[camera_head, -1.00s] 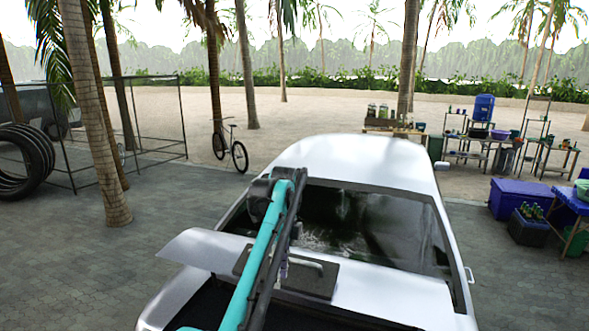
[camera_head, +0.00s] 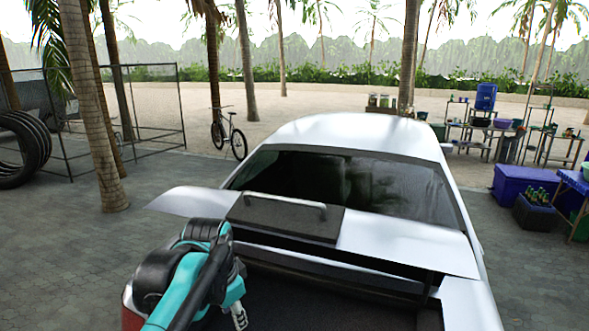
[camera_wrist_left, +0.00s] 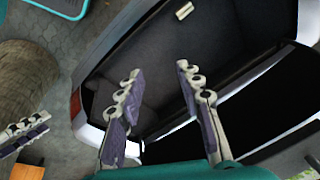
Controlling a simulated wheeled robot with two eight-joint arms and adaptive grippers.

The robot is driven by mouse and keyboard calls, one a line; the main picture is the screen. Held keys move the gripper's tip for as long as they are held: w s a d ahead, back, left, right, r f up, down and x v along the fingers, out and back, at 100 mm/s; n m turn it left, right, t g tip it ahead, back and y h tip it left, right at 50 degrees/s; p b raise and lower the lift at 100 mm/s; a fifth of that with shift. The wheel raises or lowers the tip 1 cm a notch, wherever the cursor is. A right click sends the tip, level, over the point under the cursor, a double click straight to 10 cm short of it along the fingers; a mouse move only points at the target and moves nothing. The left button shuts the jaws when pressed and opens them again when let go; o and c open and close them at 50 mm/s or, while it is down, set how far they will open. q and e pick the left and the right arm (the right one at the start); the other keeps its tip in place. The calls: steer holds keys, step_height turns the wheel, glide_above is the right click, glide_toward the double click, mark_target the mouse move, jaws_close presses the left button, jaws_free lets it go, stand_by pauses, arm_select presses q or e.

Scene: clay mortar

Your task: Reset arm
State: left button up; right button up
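My left arm comes in from the lower left of the head view, teal and black and bent. Only part of its gripper (camera_head: 238,318) shows there, pointing down over the dark rear of the white car (camera_head: 340,128). In the left wrist view its two fingers with purple pads (camera_wrist_left: 158,70) are spread apart with nothing between them, above the dark open compartment (camera_wrist_left: 225,45) of the car. A similar padded finger (camera_wrist_left: 25,130) shows at the left edge of that view, perhaps my right gripper; its opening is hidden. The right arm is not seen in the head view.
A dark board with a metal handle (camera_head: 285,215) lies on the car's raised rear panel. Palm trunks (camera_head: 95,130) and a wire-frame cage (camera_head: 125,110) stand left. A bicycle (camera_head: 228,135) is behind. Blue boxes (camera_head: 515,185) and cluttered tables stand right.

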arm_select(q)
steer(key=s+a+f+n+t+b, duration=0.2)
steer(key=s+f+n+b, duration=0.2)
steer(key=f, duration=1)
steer(key=s+a+f+n+t+b, duration=0.2)
steer(key=s+f+n+b, duration=0.3)
steer(key=s+f+b, duration=0.4)
step_height(320, 180, down, 6)
steer(key=shift+s+a+r, duration=0.2)
steer(key=shift+s+r, duration=0.05)
steer(key=shift+s, duration=0.55)
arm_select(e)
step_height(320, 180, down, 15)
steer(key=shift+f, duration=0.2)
